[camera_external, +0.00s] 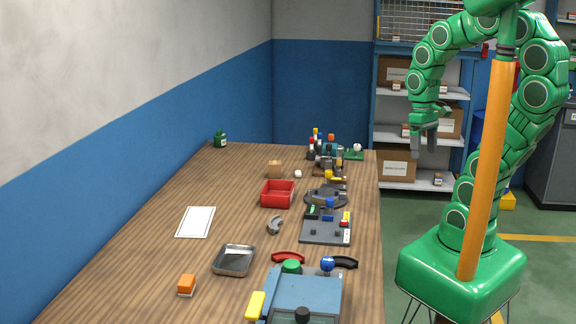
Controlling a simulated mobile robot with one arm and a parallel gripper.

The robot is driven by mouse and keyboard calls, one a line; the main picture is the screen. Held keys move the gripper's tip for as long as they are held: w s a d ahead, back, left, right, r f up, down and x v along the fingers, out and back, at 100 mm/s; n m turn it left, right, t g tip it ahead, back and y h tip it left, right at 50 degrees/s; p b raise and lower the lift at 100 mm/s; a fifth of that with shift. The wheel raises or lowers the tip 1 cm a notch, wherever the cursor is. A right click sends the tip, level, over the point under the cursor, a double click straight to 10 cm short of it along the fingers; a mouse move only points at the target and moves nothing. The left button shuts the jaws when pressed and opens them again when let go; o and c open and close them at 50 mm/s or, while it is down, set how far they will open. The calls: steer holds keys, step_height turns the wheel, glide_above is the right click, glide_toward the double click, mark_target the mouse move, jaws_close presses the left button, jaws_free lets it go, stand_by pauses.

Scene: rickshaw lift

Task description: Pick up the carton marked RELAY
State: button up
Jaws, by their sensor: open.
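Several brown cartons with white labels stand on the blue shelf unit: one on the upper shelf (388,66), one on the middle shelf (452,117) and one on the bottom shelf (390,180). Small cartons also stand there, such as one at the bottom right (438,180). The lettering is too small to read, so I cannot tell which is marked RELAY. My gripper (424,152) is open and appears empty, pointing down in front of the shelf in the picture.
The long wooden table (140,265) holds a red bin (278,201), a metal tray (234,275), a white sheet (196,222), an orange block (187,284), a blue machine (315,293) and several tools. Green floor lies between table and shelf. A grey cabinet (551,165) stands at right.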

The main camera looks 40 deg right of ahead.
steer(key=w+r+n, duration=0.2)
steer(key=w+n, duration=0.1)
steer(key=w, duration=0.5)
steer(key=w+r+n, duration=0.2)
steer(key=w+n, duration=0.1)
steer(key=w, duration=0.5)
steer(key=n+t, duration=0.2)
steer(key=n, duration=2)
glide_above(277, 162)
steer(key=s, duration=0.1)
steer(key=f, duration=1.8)
steer(key=shift+d, duration=0.2)
steer(key=shift+w+a+f, duration=0.1)
steer(key=shift+a+f, duration=0.15)
steer(key=shift+f, duration=0.25)
steer(key=shift+w+f, duration=0.2)
steer(key=shift+f, duration=1.7)
steer(key=shift+w+f, duration=0.15)
steer(key=shift+f, duration=1.75)
steer(key=shift+c, duration=0.3)
